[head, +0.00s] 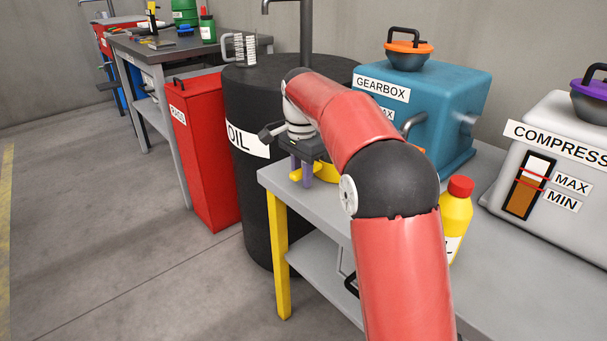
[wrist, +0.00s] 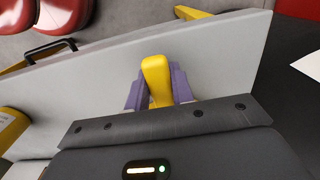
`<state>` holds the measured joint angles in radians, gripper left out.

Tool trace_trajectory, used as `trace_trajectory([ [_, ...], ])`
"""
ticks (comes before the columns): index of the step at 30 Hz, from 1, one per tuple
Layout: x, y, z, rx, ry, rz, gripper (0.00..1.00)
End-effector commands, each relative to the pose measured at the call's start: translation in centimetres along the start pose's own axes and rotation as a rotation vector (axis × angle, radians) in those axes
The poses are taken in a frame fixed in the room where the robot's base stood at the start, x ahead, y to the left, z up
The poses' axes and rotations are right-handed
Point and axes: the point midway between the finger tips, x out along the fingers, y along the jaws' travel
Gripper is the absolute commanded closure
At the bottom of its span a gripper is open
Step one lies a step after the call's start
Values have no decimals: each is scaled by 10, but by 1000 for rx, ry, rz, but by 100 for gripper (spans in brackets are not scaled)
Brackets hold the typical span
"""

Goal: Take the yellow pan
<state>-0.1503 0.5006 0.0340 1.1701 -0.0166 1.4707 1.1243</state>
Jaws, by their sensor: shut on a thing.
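The yellow pan (head: 327,172) sits at the near left corner of the grey table, partly hidden behind my arm and gripper. Its yellow handle (wrist: 157,80) shows in the wrist view, standing between two purple fingers. My gripper (head: 303,171) is shut on this handle; the fingers flank it on both sides. The pan's body is mostly hidden, and I cannot tell whether it touches the tabletop.
The grey table (head: 318,208) has a yellow leg. A black oil drum (head: 257,190) stands close to its left. A yellow bottle with a red cap (head: 457,212), a blue gearbox (head: 450,100) and a white compressor (head: 540,130) stand on the right. Floor at left is clear.

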Motion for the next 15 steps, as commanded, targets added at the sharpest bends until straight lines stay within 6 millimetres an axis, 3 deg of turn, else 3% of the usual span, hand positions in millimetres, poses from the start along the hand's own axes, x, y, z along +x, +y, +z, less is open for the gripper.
trace_trajectory([
  [2,0,0,0,0,0,0,100],
  [3,0,0,0,0,0,0,74],
  [8,0,0,0,0,0,0,53],
  [15,0,0,0,0,0,0,51],
])
